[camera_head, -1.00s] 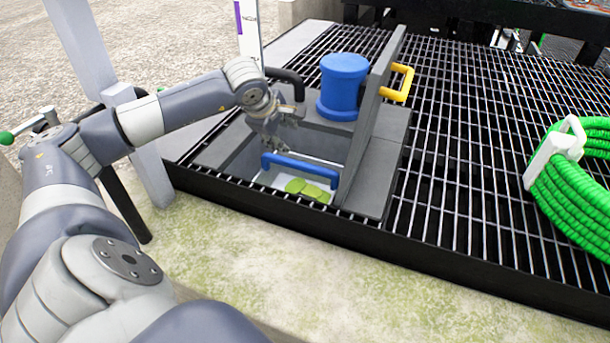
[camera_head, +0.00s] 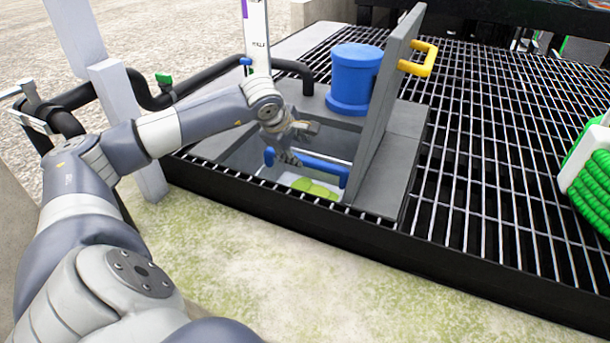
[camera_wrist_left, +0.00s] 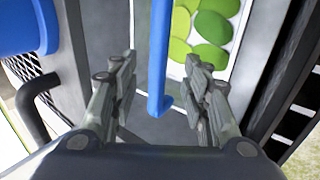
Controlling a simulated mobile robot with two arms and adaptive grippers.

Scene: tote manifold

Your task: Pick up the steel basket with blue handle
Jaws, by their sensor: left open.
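The steel basket sits low in the square opening of the grating. Its blue handle (camera_head: 312,166) spans the opening, and the basket's pale floor with green discs (camera_head: 314,187) shows below it. Whether the fingers are at the handle's depth is hard to tell. My right gripper is not in view.
A grey hatch lid (camera_head: 388,105) with a yellow handle (camera_head: 418,58) stands upright at the opening's right. A blue cylinder (camera_head: 352,78) stands behind the opening. A dark pipe (camera_head: 297,66) curves beside it.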

